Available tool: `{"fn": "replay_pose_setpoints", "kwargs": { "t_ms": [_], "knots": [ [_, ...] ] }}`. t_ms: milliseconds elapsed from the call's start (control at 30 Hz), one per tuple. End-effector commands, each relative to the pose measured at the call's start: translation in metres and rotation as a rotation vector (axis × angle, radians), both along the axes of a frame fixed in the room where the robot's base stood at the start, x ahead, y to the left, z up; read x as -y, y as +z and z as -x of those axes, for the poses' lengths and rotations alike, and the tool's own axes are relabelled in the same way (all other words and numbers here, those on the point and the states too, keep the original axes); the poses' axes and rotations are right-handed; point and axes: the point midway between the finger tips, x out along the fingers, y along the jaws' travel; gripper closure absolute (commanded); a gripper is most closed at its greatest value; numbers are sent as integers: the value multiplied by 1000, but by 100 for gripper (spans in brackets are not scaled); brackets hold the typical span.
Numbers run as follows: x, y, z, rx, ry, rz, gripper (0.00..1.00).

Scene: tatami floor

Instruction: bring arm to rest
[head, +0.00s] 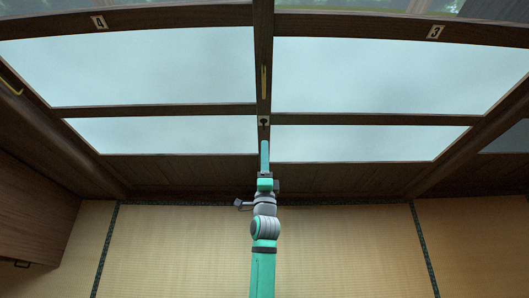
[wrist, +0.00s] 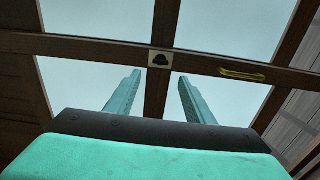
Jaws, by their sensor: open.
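My arm (head: 264,270) reaches forward over the tatami floor in the head view, straight toward a wood-framed sliding door or window with pale panes. My gripper (head: 264,150) lies in front of the central wooden post, just below a small square plate with a dark knob (head: 264,120). In the wrist view, the two green fingers of my gripper (wrist: 160,98) stand well apart with nothing between them. The same plate (wrist: 161,61) shows beyond and between the fingertips. Whether the fingers touch the frame cannot be told.
A yellow handle (head: 264,82) is on the central post, and another yellow handle (head: 11,84) is at the far left. A wooden cabinet (head: 35,215) stands at the left. Number plates (head: 99,22) sit on the upper rail. The tatami floor (head: 170,255) is clear on both sides of my arm.

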Motion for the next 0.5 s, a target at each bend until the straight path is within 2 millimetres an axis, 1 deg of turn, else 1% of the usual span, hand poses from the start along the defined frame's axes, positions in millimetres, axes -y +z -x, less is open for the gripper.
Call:
{"fn": "replay_pose_setpoints", "kwargs": {
  "t_ms": [367,467,500],
  "knots": [
    [-2,-1,2,-2,3,5,52],
    [-2,-7,15,-12,-2,43,52],
    [-2,-10,24,-18,-6,70,52]
  ]
}}
